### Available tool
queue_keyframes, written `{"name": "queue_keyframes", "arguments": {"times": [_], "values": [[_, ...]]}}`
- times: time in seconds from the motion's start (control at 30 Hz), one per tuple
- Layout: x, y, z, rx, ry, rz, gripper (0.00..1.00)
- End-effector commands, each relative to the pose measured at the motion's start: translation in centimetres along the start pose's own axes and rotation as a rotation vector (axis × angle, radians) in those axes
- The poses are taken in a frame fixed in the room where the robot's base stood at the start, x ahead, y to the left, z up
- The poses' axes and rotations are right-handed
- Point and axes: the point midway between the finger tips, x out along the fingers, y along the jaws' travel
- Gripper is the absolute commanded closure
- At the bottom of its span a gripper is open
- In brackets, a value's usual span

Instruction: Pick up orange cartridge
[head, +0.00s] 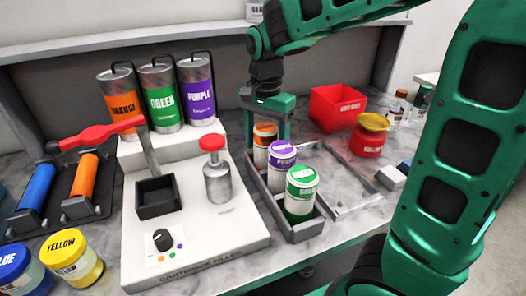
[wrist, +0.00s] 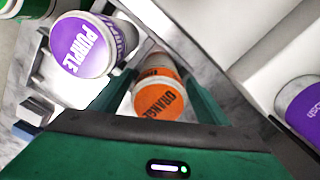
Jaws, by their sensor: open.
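The orange cartridge (head: 264,138), a white canister with an orange lid, stands upright in the back slot of a grey rack (head: 298,231). In the wrist view its lid, marked ORANGE (wrist: 160,103), lies between my two fingers. My gripper (head: 267,128) is open, pointing down, with a green finger on either side of the cartridge. I cannot tell whether a finger touches it. The purple cartridge (head: 282,160) and the green cartridge (head: 300,190) stand in the same rack, in front of the orange one. Purple also shows in the wrist view (wrist: 82,45).
A white cartridge filler machine (head: 215,235) with large canisters stands left of the rack. A red bin (head: 337,108) and a red jar with a yellow lid (head: 370,135) stand to the right. Yellow (head: 72,258) and blue (head: 18,270) pots sit front left.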

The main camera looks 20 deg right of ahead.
Motion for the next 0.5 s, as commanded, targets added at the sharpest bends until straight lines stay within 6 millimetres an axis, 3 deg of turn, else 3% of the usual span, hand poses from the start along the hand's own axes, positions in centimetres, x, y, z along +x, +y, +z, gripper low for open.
{"name": "queue_keyframes", "arguments": {"times": [0.1,0.13,0.33,0.5], "values": [[-0.02,0.06,-0.1,0.001,0.0,0.0,0.31],[-0.02,0.07,-0.1,0.001,0.0,0.0,0.35],[-0.04,0.06,-0.1,0.001,0.0,0.0,0.82],[-0.07,0.05,-0.1,0.001,0.0,0.0,0.82]]}}
